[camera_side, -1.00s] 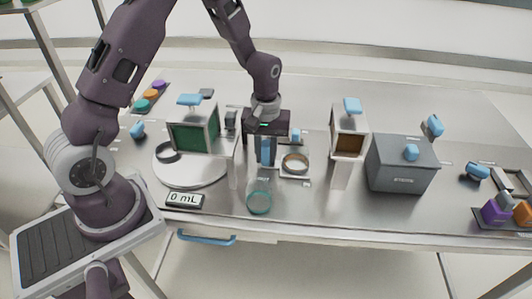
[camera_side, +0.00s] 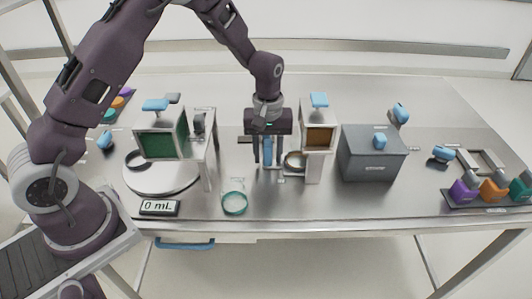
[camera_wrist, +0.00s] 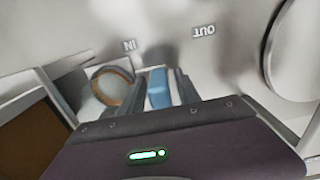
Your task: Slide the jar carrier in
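The jar carrier is a small pale tray with a tan-rimmed round jar (camera_side: 295,161) and an upright blue handle (camera_side: 267,151). It sits on the bench at the left foot of the stand with the brown window (camera_side: 319,138), its jar partly under that stand. My gripper (camera_side: 267,158) points down with one finger on each side of the blue handle, shut on it. The wrist view shows the handle (camera_wrist: 158,88) between the dark fingers and the jar (camera_wrist: 112,88) to their left, near the "IN" mark (camera_wrist: 130,45). The "OUT" mark (camera_wrist: 204,30) is to the right.
A green-windowed stand (camera_side: 160,142) over a white round plate (camera_side: 140,183) stands left, with a "0 mL" display (camera_side: 159,207) in front. A teal ring (camera_side: 234,203) lies near the front edge. A grey box (camera_side: 372,155) stands right of the brown-windowed stand.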

